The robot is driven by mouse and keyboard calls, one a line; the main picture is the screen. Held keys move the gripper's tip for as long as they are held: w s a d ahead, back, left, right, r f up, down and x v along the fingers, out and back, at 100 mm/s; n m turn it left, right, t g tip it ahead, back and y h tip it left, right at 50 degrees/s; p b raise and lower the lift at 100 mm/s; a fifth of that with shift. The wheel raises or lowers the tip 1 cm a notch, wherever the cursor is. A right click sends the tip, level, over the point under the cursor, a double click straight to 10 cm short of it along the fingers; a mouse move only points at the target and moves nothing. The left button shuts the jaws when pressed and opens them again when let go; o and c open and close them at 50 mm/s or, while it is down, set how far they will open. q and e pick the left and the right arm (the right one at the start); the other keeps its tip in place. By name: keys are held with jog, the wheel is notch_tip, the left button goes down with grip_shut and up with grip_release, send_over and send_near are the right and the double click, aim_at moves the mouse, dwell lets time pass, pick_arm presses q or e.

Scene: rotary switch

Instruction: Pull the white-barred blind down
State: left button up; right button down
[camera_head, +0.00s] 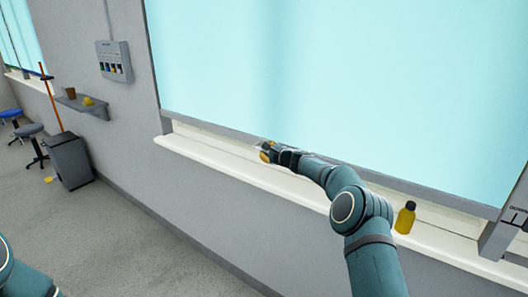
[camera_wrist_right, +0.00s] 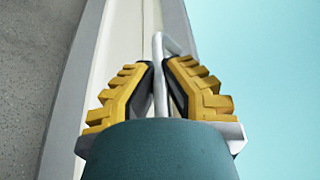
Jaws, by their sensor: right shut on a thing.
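The large pale cyan blind (camera_head: 330,80) covers most of the window, with a light grey bar (camera_head: 420,190) along its lower edge, just above the sill. The blind also fills the right of the right wrist view (camera_wrist_right: 265,60). My right gripper (camera_head: 268,152) is at the left part of this lower edge. In the right wrist view, its yellow-padded fingers (camera_wrist_right: 158,85) are closed on a thin pale handle (camera_wrist_right: 158,48) by the blind's edge. The gripped part is mostly hidden between the fingers. My left gripper is out of view.
A cream sill (camera_head: 230,160) runs below the blind. A yellow bottle (camera_head: 405,219) stands on it, right of my right arm. A grey box (camera_head: 503,233) is at far right. A switch panel (camera_head: 114,61) and small shelf (camera_head: 82,105) are on the left wall.

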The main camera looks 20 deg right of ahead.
jog(key=shift+d+f, duration=0.1)
jog(key=shift+f, duration=0.25)
jog(key=c, duration=1)
grip_release()
jog(key=shift+w+f, duration=0.1)
jog(key=shift+r, duration=0.2)
jog(key=shift+s+d+r, duration=0.1)
jog(key=shift+s+d, duration=0.2)
jog(key=shift+s, duration=0.25)
jog(key=v, duration=1.1)
jog(key=shift+a, duration=0.15)
